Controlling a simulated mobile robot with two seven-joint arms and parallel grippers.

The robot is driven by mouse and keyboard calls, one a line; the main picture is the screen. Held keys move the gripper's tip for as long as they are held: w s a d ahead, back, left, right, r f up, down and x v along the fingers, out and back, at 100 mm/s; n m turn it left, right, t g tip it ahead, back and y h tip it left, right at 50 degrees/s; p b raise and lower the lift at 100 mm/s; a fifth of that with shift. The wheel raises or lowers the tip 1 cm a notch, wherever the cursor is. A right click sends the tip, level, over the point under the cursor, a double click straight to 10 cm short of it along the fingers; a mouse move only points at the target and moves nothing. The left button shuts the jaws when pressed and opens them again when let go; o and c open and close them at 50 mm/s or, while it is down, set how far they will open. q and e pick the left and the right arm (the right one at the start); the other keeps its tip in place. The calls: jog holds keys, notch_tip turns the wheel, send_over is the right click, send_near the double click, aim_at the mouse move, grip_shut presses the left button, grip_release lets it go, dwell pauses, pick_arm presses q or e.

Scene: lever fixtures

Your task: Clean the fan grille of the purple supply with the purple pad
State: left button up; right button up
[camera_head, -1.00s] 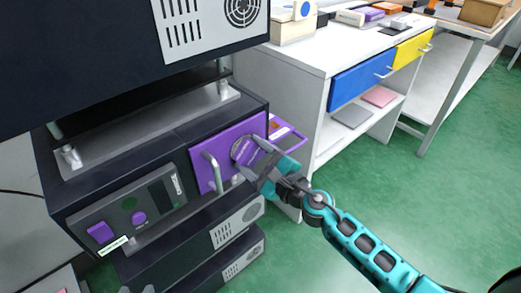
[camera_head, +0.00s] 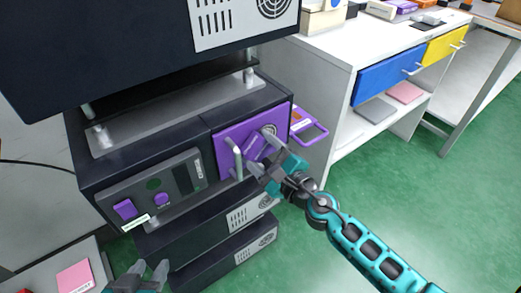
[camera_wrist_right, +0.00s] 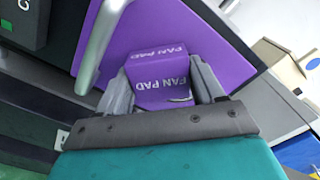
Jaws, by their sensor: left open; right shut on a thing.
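The purple supply's front panel (camera_head: 226,158) faces me in the stack, with a light metal handle (camera_head: 237,158). Its round fan grille (camera_head: 269,130) shows at the panel's upper right, partly covered. My right gripper (camera_head: 262,160) is shut on the purple pad (camera_head: 252,147), which overlaps the grille's lower left; I cannot tell whether they touch. In the right wrist view the pad (camera_wrist_right: 160,82) reads "FAN PAD" and sits between the fingers close to the panel (camera_wrist_right: 190,40). My left gripper (camera_head: 140,274) is open and empty at the bottom left.
A control section (camera_head: 155,190) with a purple button adjoins the panel. A dark unit (camera_head: 120,50) overhangs above. A white bench (camera_head: 345,60) stands right. A pink block (camera_head: 75,276) lies lower left.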

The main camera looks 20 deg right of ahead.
aim_at(277, 129)
jog(key=shift+w+d+b, duration=0.25)
jog(key=shift+w+d, duration=0.1)
jog(key=shift+d, duration=0.55)
jog(key=shift+w+d+b, duration=0.25)
jog(key=shift+w+d, duration=0.1)
jog(key=shift+d, duration=0.5)
jog(key=shift+w+d+b, duration=0.35)
jog(key=shift+d+b, duration=0.05)
jog(key=shift+d, duration=0.5)
jog(key=shift+w+d+b, duration=0.3)
jog(key=shift+d+b, duration=0.05)
jog(key=shift+d, duration=0.55)
jog(key=shift+a, duration=0.1)
jog(key=shift+s+a+p, duration=0.5)
jog(key=shift+a, duration=0.7)
jog(key=shift+s+a+p, duration=0.45)
jog(key=shift+a+p, duration=0.05)
jog(key=shift+a, duration=0.7)
jog(key=shift+s+a+p, duration=0.5)
jog(key=shift+a, duration=0.7)
jog(key=shift+f, duration=0.1)
jog(key=v, duration=0.6)
jog(key=shift+b, duration=0.45)
